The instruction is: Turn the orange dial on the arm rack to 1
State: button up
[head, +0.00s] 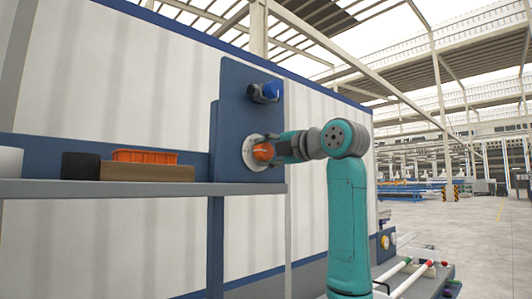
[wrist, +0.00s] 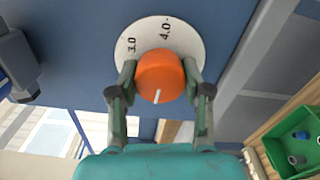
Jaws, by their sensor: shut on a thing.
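The orange dial (wrist: 160,76) sits on a round white plate (wrist: 140,34) on the blue rack panel. In the wrist view the plate's marks 3.0 and 4.0 show; the other marks are hidden behind the dial and fingers. A white line on the dial points toward the bottom of the wrist picture. My gripper (wrist: 160,85) has one finger on each side of the dial and is shut on it. In the head view the dial (head: 264,152) and plate (head: 250,153) show left of my gripper (head: 278,149).
A blue-and-black fixture (head: 265,92) sticks out of the panel (head: 236,100) above the dial. A green bin (wrist: 292,140) is at the wrist view's lower right.

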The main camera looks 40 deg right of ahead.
jog(key=shift+f+n, duration=0.1)
jog(key=shift+n, duration=0.4)
jog(key=o, duration=1.2)
jog(key=shift+c, duration=0.2)
jog(key=s, duration=1.2)
jog(key=shift+d, duration=0.15)
